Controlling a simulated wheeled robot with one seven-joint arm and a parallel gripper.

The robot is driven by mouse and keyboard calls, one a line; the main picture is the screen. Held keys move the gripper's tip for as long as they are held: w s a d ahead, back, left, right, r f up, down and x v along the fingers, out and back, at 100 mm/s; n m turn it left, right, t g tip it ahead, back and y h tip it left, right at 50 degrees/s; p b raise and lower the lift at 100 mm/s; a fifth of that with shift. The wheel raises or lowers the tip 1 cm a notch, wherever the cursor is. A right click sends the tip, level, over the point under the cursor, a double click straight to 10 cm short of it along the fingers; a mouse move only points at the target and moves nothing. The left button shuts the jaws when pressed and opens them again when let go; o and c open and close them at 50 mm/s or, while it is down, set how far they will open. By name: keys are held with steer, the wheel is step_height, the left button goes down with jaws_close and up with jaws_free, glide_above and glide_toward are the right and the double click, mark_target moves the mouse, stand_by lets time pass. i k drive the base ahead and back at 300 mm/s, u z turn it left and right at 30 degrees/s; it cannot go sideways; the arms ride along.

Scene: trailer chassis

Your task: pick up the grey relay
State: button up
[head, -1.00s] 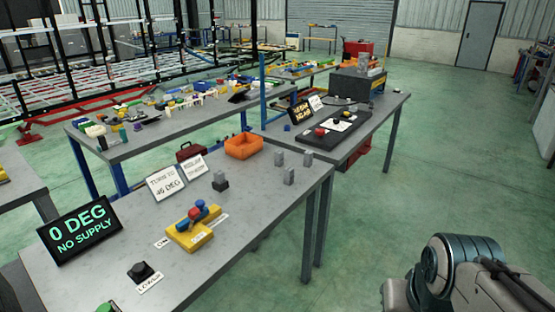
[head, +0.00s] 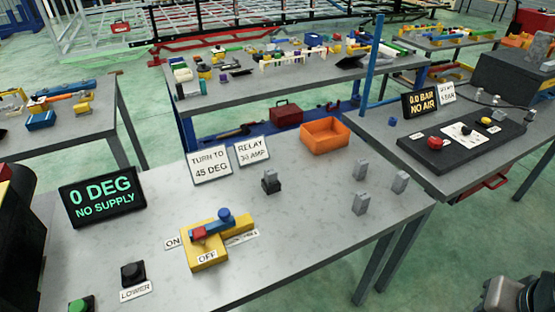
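Three small grey blocks that look like relays stand loose near the right end of the near table: one at the back (head: 361,169), one at the right (head: 400,182) and one at the front (head: 360,203). Another grey block (head: 270,176) sits on a black base (head: 271,187) left of them. A sign reading "RELAY" with an amp rating (head: 251,151) stands behind that base; its number is hard to read. Part of my arm shows at the lower right corner, but my gripper is out of view.
The near table (head: 310,235) also holds an orange bin (head: 325,136), a yellow switch block with a blue-and-red lever (head: 205,250), a black button (head: 133,274) and a "0 DEG NO SUPPLY" display (head: 102,198). Another table with a black panel (head: 462,145) stands behind right.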

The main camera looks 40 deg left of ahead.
mark_target(269, 175)
steer(key=u, duration=0.7)
steer(key=i, duration=0.75)
steer(key=u, duration=1.1)
steer(key=i, duration=0.3)
steer(key=u, duration=0.25)
